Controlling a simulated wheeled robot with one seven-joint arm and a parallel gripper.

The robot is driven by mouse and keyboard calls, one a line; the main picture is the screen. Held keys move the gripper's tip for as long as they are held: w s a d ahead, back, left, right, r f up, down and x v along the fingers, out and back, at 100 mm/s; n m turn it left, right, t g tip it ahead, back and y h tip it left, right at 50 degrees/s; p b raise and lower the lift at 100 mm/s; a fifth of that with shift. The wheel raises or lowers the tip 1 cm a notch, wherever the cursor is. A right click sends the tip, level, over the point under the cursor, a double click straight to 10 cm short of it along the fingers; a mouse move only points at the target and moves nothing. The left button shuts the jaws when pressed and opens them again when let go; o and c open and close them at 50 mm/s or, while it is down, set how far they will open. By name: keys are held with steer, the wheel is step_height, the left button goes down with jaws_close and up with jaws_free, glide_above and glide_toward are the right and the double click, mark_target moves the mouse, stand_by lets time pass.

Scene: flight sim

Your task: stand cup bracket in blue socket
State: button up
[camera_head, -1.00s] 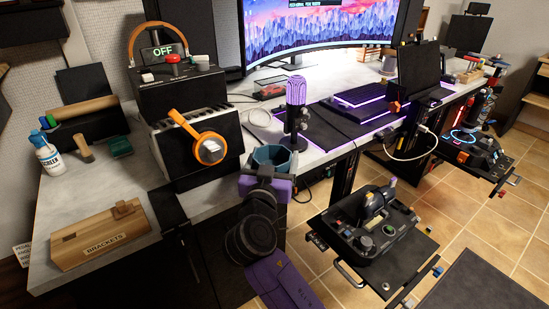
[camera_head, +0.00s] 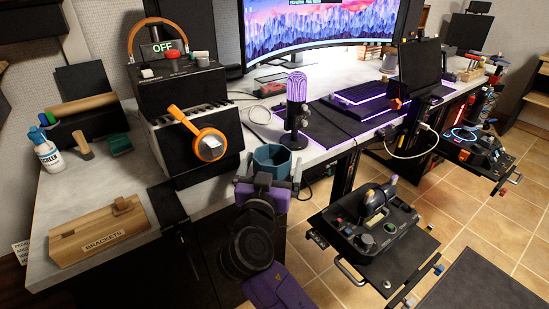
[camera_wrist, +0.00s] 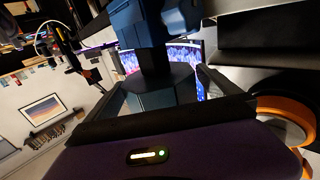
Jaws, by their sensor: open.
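A teal hexagonal cup-like piece, apparently the cup bracket (camera_head: 272,160), stands upright at the desk's front edge, just beyond my gripper (camera_head: 268,181). In the wrist view the hexagonal piece (camera_wrist: 162,92) is between my open fingers, with dark space visible beside it. A blue block (camera_wrist: 150,22) shows at the top of the wrist view, joined to the hexagonal piece by a dark neck. I cannot tell for sure whether this block is the blue socket, or how the piece is seated. My wrist hides its lower part in the head view.
Orange headphones (camera_head: 205,146) hang close to the left of my gripper, and show in the wrist view (camera_wrist: 290,112). A microphone (camera_head: 297,112) stands close behind on the right. A wooden BRACKETS holder (camera_head: 100,232) lies at left. A control panel (camera_head: 375,225) juts out at right.

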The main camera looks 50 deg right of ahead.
steer(key=v, duration=0.5)
steer(key=shift+a, duration=0.1)
stand_by(0.5)
